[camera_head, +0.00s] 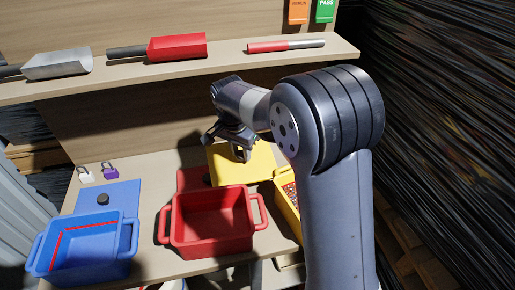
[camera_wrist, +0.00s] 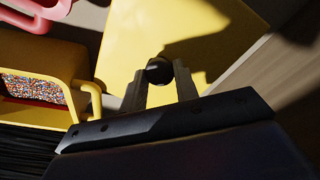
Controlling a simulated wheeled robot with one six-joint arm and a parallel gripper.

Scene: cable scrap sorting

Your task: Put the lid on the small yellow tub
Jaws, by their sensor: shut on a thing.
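The yellow lid (camera_head: 247,167) is a flat plate with a dark round knob (camera_wrist: 158,70). My gripper (camera_head: 240,150) is shut on this knob, with one finger on each side of it in the wrist view (camera_wrist: 160,85). The lid is behind the small yellow tub and to its left in the head view, apart from the tub's opening. I cannot tell how high it is above the bench. The yellow tub (camera_head: 283,207) is open and holds multicoloured granules. My arm hides its right part. Its rim and handle show at left in the wrist view (camera_wrist: 88,62).
An open red tub (camera_head: 208,247) stands left of the yellow one, with a red lid (camera_head: 190,180) behind it. A blue tub (camera_head: 85,273) and blue lid (camera_head: 108,199) are farther left, near two small padlocks (camera_head: 97,172). A shelf (camera_head: 225,57) with scoops runs above.

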